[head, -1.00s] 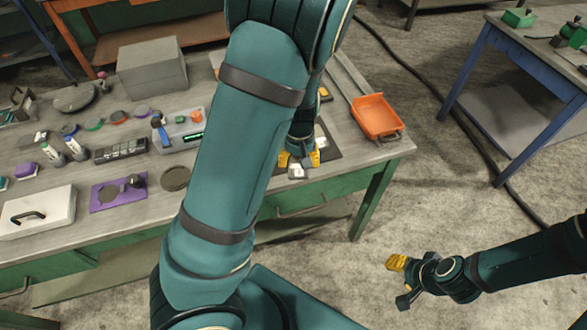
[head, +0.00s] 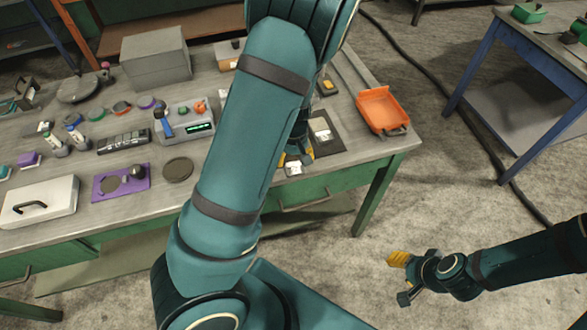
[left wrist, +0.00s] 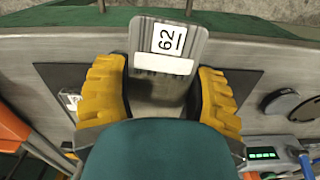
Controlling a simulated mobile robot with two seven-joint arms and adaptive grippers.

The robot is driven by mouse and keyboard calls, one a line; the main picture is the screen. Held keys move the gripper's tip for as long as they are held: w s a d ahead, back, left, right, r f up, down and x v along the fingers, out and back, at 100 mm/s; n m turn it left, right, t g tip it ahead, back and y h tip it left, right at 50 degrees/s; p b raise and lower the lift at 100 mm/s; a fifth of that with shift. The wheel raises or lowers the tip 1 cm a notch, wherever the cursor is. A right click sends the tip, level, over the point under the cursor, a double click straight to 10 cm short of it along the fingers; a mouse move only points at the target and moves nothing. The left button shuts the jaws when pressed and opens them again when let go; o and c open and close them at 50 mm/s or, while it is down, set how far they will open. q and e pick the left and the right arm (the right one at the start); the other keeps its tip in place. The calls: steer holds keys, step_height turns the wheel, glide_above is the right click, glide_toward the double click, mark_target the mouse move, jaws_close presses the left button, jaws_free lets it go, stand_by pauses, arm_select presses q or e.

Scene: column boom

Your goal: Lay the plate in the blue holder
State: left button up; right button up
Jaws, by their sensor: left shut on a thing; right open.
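The plate (left wrist: 168,50) is a flat grey metal piece with a white label reading 62. In the left wrist view it sits between the yellow fingers of my left gripper (left wrist: 165,100), which is shut on it. In the head view my left gripper (head: 295,160) is low over the workbench's front edge, partly hidden by my arm; the plate's labelled end (head: 293,169) pokes out toward the front. My right gripper (head: 399,278) is open and empty, out over the floor. I cannot make out a blue holder for certain; my left arm hides part of the bench.
A dark mat (head: 328,146) with a labelled piece lies beside my left gripper. An orange tray (head: 381,109) is at the bench's right end. A grey device with a green display (head: 200,127), a dark disc (head: 178,169) and a purple board (head: 121,182) lie left of my arm.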

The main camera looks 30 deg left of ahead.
mark_target(293, 167)
arm_select(q)
step_height(293, 167, down, 4)
steer(key=shift+f+b, duration=0.15)
steer(key=shift+b, duration=0.3)
steer(key=shift+f, duration=0.15)
steer(key=o, duration=1.3)
